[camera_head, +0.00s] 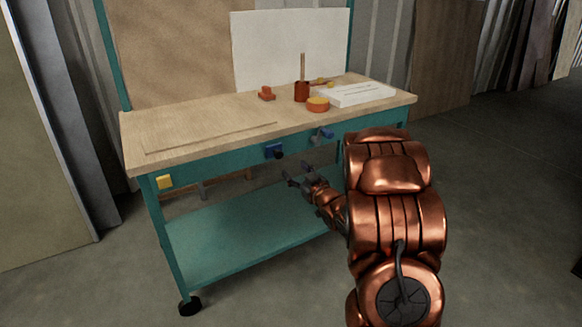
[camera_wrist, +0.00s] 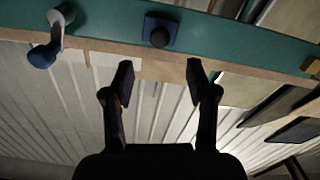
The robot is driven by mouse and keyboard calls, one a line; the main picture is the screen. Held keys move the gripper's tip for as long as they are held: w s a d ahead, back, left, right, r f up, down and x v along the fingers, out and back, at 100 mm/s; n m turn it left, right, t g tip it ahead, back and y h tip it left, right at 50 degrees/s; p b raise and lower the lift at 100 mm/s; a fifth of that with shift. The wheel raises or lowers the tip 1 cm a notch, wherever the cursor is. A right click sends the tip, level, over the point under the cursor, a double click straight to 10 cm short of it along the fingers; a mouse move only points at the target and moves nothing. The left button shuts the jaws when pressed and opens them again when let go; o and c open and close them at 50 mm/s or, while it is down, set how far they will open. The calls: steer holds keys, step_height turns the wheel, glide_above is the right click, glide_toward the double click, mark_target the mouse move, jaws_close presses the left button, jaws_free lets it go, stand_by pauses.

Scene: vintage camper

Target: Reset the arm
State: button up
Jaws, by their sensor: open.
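My gripper (camera_head: 300,175) is in front of the teal workbench, below the level of its wooden top (camera_head: 215,120). In the wrist view my gripper (camera_wrist: 160,82) is open, its two dark fingers apart with nothing between them. My copper-coloured arm fills the right of the head view. Beyond the fingertips in the wrist view is the bench's teal front rail, with a blue plate and dark round knob (camera_wrist: 160,33). That knob also shows in the head view (camera_head: 275,151), to the left of and above the gripper. The gripper appears apart from it.
A blue-ended lever (camera_head: 322,133) and a yellow block (camera_head: 165,182) are on the bench front. On the top stand an orange block (camera_head: 266,93), a cup with sticks (camera_head: 301,92), an orange round container (camera_head: 318,104) and a white slab (camera_head: 355,94). A teal lower shelf (camera_head: 230,235) is empty.

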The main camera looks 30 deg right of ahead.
steer(key=shift+s, duration=0.35)
stand_by(0.4)
